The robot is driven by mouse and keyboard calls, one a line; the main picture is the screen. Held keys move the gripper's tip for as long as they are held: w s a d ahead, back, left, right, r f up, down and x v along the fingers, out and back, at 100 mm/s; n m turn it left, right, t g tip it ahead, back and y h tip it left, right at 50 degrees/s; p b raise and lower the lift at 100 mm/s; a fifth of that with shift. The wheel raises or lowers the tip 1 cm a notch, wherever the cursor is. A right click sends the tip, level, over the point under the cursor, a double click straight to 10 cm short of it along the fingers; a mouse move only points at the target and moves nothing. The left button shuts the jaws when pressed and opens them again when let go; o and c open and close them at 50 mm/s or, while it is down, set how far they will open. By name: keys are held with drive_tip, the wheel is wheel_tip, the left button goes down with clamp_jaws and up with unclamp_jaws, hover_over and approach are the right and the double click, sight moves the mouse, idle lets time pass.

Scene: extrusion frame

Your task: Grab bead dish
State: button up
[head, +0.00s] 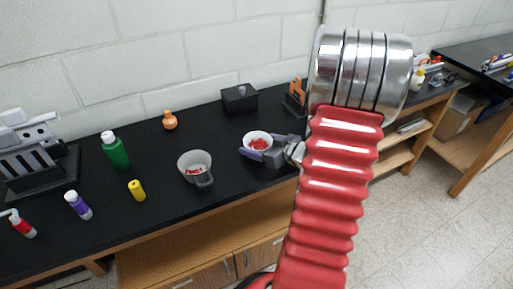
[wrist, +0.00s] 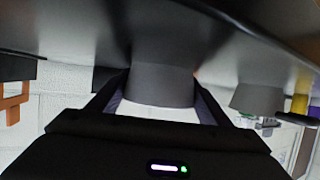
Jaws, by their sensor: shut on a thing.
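The bead dish (head: 258,136) is a small white round bowl with red beads in it, over the black bench top in the head view. My gripper (head: 257,151) is shut on it, with a finger along its near left side. In the wrist view, which looks upside down, the dish (wrist: 160,88) is a shaded grey round shape between the two dark fingers of my gripper (wrist: 158,102). The dish looks about level. I cannot tell whether it touches the bench top. Its beads are hidden in the wrist view.
A grey mug (head: 187,160) with red and white bits stands left of the dish. The bench's front edge is close.

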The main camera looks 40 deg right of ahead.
wheel_tip(320, 180, up, 10)
idle(0.8)
idle(0.5)
